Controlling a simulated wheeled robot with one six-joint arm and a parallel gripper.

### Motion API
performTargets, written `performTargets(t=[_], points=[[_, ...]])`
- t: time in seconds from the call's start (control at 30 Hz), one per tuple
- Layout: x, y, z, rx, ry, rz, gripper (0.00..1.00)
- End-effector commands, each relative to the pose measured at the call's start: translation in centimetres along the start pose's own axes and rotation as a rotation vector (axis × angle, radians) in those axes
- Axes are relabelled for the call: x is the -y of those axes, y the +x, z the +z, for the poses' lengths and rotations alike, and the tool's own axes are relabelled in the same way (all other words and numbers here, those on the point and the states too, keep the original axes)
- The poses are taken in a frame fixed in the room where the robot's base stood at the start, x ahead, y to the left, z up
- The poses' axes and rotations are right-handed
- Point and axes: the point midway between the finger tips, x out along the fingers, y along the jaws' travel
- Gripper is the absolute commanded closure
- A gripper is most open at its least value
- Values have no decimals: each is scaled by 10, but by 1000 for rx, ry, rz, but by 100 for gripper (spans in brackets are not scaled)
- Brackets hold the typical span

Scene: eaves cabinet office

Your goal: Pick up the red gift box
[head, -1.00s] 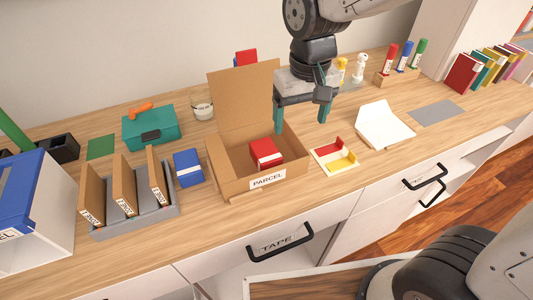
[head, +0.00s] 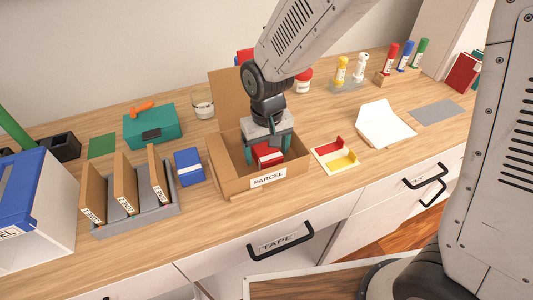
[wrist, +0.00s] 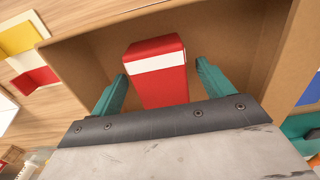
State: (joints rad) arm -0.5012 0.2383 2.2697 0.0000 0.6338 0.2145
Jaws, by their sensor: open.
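The red gift box (head: 267,155) with a white band lies inside the open cardboard parcel box (head: 225,172) on the counter. It also shows in the wrist view (wrist: 158,80), between my two teal fingers. My gripper (head: 268,152) is open and points down into the parcel box. In the wrist view my gripper (wrist: 158,85) has one finger on each side of the red box, with a gap on both sides. The lower part of the red box is hidden by my gripper in the wrist view.
The parcel box's walls surround my gripper, with its raised flap behind. A blue box (head: 188,167) stands to the left and a red, white and yellow tray (head: 336,156) to the right. A teal case (head: 152,128) is behind left.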

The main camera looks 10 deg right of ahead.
Motion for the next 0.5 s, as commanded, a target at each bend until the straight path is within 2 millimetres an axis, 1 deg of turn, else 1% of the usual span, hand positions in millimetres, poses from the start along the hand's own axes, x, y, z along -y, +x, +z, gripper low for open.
performTargets(t=[0.2, 0.23, 0.27, 0.3, 0.37, 0.4, 0.47, 0.5], points=[[0, 2, 0, -1, 0, 0, 20], [0, 1, 0, -1, 0, 0, 23], [0, 1, 0, -1, 0, 0, 31], [0, 1, 0, -1, 0, 0, 42], [0, 1, 0, 0, 0, 0, 59], [0, 1, 0, 0, 0, 0, 70], [0, 1, 0, 0, 0, 0, 72], [0, 1, 0, -1, 0, 0, 76]])
